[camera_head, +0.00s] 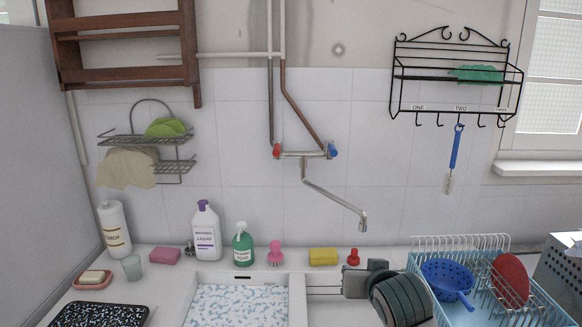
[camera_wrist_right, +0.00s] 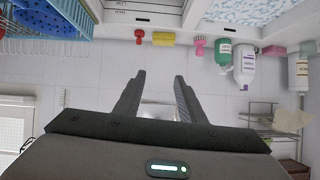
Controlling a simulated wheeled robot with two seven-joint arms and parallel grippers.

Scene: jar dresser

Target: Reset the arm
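My right gripper (camera_head: 366,277) is low in the head view, above the right part of the sink, left of the blue dish rack. In the right wrist view, which is upside down, its two dark fingers (camera_wrist_right: 158,80) are spread wide apart. No object is held between them. The tiled wall and part of the metal tap show behind the gap. My left gripper is not in the head view.
The dish rack (camera_head: 470,313) holds a blue colander (camera_head: 446,278) and a red item (camera_head: 510,280). A yellow sponge (camera_head: 323,257), pink brush (camera_head: 275,253), green bottle (camera_head: 243,243) and white bottle (camera_head: 206,232) line the wall. The tap spout (camera_head: 335,199) juts out above.

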